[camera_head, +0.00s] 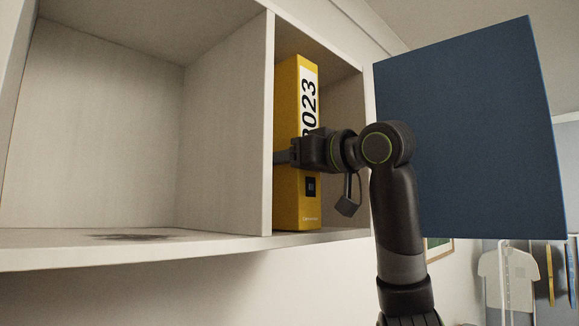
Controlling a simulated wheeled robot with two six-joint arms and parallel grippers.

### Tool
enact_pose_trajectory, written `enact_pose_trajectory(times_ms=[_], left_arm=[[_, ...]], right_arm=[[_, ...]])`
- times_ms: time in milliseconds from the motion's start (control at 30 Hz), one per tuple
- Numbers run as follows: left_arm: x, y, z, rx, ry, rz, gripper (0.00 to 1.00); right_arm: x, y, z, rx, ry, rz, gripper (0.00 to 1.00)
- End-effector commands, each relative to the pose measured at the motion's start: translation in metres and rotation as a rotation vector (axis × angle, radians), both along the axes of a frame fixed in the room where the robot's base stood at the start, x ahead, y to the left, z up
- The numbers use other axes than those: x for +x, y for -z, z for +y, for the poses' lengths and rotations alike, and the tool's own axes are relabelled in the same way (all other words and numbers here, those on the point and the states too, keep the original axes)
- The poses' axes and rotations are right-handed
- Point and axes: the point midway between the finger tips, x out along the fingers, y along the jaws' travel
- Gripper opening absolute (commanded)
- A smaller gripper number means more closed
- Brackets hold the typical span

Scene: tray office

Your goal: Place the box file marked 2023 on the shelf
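The yellow box file (309,210) stands upright in the right compartment of the pale shelf (229,150), just right of the divider. Its spine faces out and shows "023"; the first digit is partly covered. Its base appears to be on the shelf floor. My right gripper (291,156) is at the middle of the spine, with one dark finger along the file's left side. The other finger is hidden, so I cannot tell whether it grips or only surrounds the file. My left gripper is out of view.
The left compartment is empty, with a dark stain (130,237) on its floor. A large dark blue panel (470,130) stands to the right, close behind my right arm. A pale shirt-shaped item (506,280) hangs in the far background.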

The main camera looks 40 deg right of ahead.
Motion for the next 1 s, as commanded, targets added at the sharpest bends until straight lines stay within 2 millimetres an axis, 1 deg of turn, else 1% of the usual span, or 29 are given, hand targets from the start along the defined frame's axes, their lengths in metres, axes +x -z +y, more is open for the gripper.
enact_pose_trajectory(times_ms=[33,267,433,467,500,600,867,967,1000], left_arm=[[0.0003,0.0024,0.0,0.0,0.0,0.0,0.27],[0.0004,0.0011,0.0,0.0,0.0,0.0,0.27],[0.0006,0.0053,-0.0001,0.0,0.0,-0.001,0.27],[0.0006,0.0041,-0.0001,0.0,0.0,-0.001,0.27],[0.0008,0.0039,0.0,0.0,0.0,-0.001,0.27],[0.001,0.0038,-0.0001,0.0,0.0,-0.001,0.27],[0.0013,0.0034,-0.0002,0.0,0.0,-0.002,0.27],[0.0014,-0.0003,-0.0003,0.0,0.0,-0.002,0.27],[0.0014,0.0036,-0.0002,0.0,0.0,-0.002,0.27]], right_arm=[[-0.0015,0.0002,0.0,0.0,0.0,-0.008,0.04],[-0.0017,-0.0011,0.0,0.0,0.0,-0.008,0.04],[-0.0017,0.0037,0.0,0.0,0.0,-0.007,0.04],[-0.0009,0.0041,-0.0002,0.0,0.0,-0.001,0.58],[-0.0008,0.0038,-0.0002,0.0,0.0,-0.001,0.64],[-0.0008,0.0038,-0.0002,0.0,0.001,-0.001,0.76],[-0.0009,0.0034,-0.0002,0.0,0.0,-0.001,0.76],[-0.0009,-0.0007,-0.0002,0.0,0.0,-0.001,0.76],[-0.0044,0.0012,-0.0006,0.0,0.001,-0.003,0.76]])
